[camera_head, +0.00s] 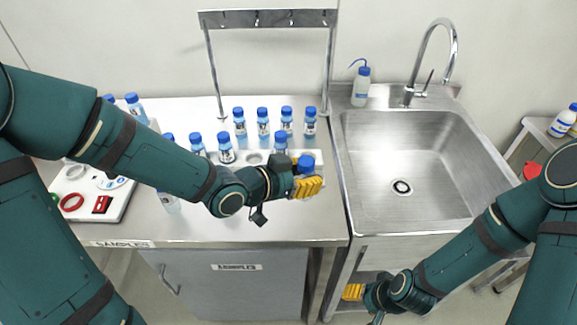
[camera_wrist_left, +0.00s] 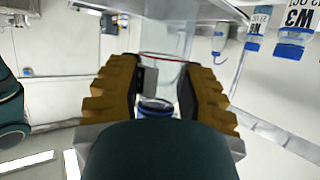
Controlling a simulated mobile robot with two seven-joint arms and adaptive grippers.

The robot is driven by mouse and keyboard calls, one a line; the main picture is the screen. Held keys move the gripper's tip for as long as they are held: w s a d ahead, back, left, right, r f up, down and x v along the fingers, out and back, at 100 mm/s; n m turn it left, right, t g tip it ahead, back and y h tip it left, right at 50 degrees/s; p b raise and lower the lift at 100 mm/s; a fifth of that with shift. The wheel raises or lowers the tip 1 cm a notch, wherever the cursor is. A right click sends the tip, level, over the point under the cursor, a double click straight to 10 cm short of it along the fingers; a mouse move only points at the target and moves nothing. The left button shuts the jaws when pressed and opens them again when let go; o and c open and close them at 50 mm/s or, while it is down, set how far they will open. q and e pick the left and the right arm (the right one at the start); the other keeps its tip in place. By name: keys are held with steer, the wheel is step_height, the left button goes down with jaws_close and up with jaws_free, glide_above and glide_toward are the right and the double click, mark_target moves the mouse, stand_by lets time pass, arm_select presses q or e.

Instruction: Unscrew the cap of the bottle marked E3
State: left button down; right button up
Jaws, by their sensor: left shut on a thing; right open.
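My left gripper (camera_head: 308,187) is shut on a bottle near the front right of the steel counter. The bottle's blue cap (camera_head: 306,163) shows above the yellow fingers, and the fingers hide most of its body. In the left wrist view the held bottle (camera_wrist_left: 155,106) shows as a dark blue round part between the two fingers. Its marking cannot be seen, so I cannot tell whether it is E3. My right gripper (camera_head: 352,291) is low in front of the sink cabinet, open and empty, apart from the bottle.
A metal frame (camera_head: 267,18) rises at the back. A wash bottle (camera_head: 361,86) stands beside the sink (camera_head: 400,150). A white tray (camera_head: 75,184) is left.

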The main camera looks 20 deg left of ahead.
steer(key=w+d+r+m+t, duration=0.1)
steer(key=w+d+r+m, duration=0.15)
steer(key=r+m, duration=0.25)
steer(key=w+d+r+m+t+h, duration=0.1)
steer(key=w+d+r+m, duration=0.15)
steer(key=r+m, duration=0.2)
steer(key=w+d+r+m+t, duration=0.1)
steer(key=w+r+m, duration=0.3)
steer(key=r+m, duration=0.1)
steer(key=w+a+r+m+t+h, duration=0.2)
steer(key=w+a+r+m, duration=0.1)
steer(key=w+r+m, duration=0.35)
steer(key=w+a+r+m+t+h, duration=0.25)
steer(key=w+r+m, duration=0.25)
steer(key=w+m, duration=0.25)
step_height(320, 180, up, 14)
steer(key=m+g+y, duration=0.2)
steer(key=m+g, duration=0.7)
steer(key=m, duration=0.7)
glide_above(306, 160)
steer(key=shift+r, duration=0.2)
steer(key=shift+f, duration=3.9)
